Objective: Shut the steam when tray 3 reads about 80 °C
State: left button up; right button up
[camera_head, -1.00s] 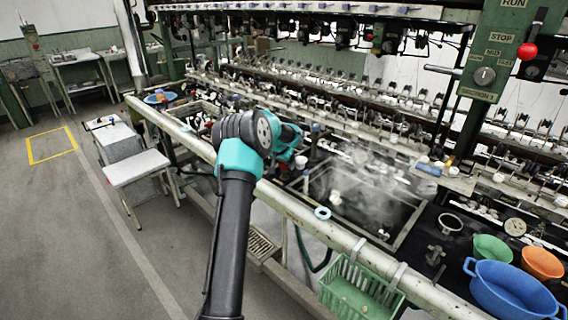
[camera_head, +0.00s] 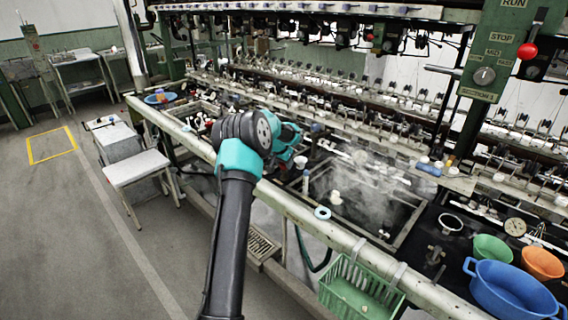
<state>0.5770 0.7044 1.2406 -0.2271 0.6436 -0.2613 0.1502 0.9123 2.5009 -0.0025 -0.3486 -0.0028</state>
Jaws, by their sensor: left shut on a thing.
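A dark square basin (camera_head: 404,232) with pale steam over it sits right of centre in the head view. I cannot tell which tray number it is. My left gripper (camera_head: 299,162) is at the basin's far left edge, mostly hidden behind my wrist. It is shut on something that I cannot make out. A small pale upright object (camera_head: 306,182) stands close below it. A round dial gauge (camera_head: 515,227) is at the right, its reading too small to tell. A dark valve-like fitting (camera_head: 435,255) stands left of the gauge. My right gripper is not in view.
A pale rail (camera_head: 330,232) runs along the front, with a green basket (camera_head: 350,287) hung on it. A blue basin (camera_head: 508,290), a green bowl (camera_head: 492,248) and an orange bowl (camera_head: 542,263) stand at the right.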

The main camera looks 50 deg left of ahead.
pick_arm(q)
jog(key=m, duration=0.2)
jog(key=m+h, duration=0.1)
jog(key=m, duration=0.1)
jog(key=shift+a+h, duration=0.15)
jog(key=shift+h, duration=0.15)
jog(key=m+h, duration=0.1)
jog(key=m, duration=0.3)
jog(key=shift+h, duration=0.3)
jog(key=shift+m, duration=0.3)
jog(key=o, duration=0.9)
jog(key=shift+r, duration=0.1)
jog(key=v, duration=1.7)
jog(key=shift+w+r, duration=0.15)
